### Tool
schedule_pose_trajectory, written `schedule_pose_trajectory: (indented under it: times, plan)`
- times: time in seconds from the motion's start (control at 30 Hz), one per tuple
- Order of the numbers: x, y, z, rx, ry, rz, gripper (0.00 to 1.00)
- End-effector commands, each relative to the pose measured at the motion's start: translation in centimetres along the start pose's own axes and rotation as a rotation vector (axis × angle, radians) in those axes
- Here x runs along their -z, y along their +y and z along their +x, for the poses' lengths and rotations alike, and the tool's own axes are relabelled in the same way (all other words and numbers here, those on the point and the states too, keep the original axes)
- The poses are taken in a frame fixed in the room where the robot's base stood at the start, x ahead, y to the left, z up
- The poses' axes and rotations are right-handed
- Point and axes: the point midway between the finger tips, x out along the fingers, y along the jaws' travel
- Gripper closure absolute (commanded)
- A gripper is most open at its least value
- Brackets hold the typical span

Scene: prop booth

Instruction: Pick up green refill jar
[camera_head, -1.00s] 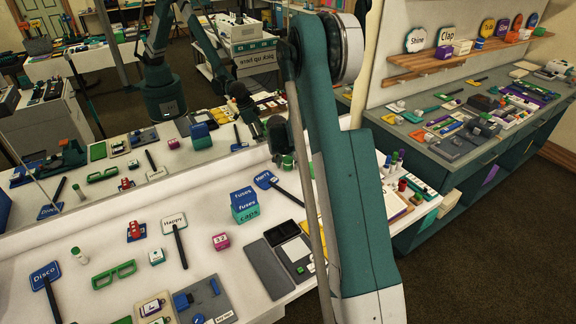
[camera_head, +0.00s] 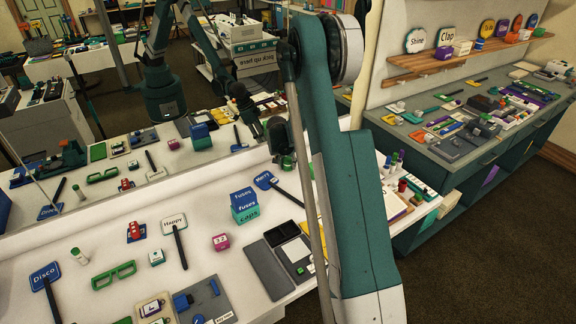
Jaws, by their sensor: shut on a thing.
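My gripper (camera_head: 284,158) hangs above the back edge of the white table, just left of my large teal arm link. It is small and dark here, and its fingers are hard to make out. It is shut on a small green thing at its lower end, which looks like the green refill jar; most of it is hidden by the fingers. Another small whitish jar with a green lid (camera_head: 79,256) stands upright at the left of the table, well apart from my gripper.
My arm link hides the table's right part.

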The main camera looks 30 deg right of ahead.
Motion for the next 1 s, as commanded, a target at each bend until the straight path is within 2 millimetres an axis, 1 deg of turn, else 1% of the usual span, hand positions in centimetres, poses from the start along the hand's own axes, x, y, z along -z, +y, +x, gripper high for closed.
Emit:
schedule_pose_trajectory:
  times: [0.17, 0.37, 0.57, 0.8, 1.0]
  plan:
    - [0.1, 0.0, -0.2, 0.0, 0.0, 0.0, 0.85]
    - [0.6, 0.0, -1.4, 0.0, 0.0, 0.0, 0.85]
    - [1.5, 0.0, -3.7, 0.0, 0.0, 0.0, 0.85]
    - [2.9, 0.0, -6.9, 0.0, 0.0, 0.0, 0.85]
    - [3.6, 0.0, -8.7, 0.0, 0.0, 0.0, 0.85]
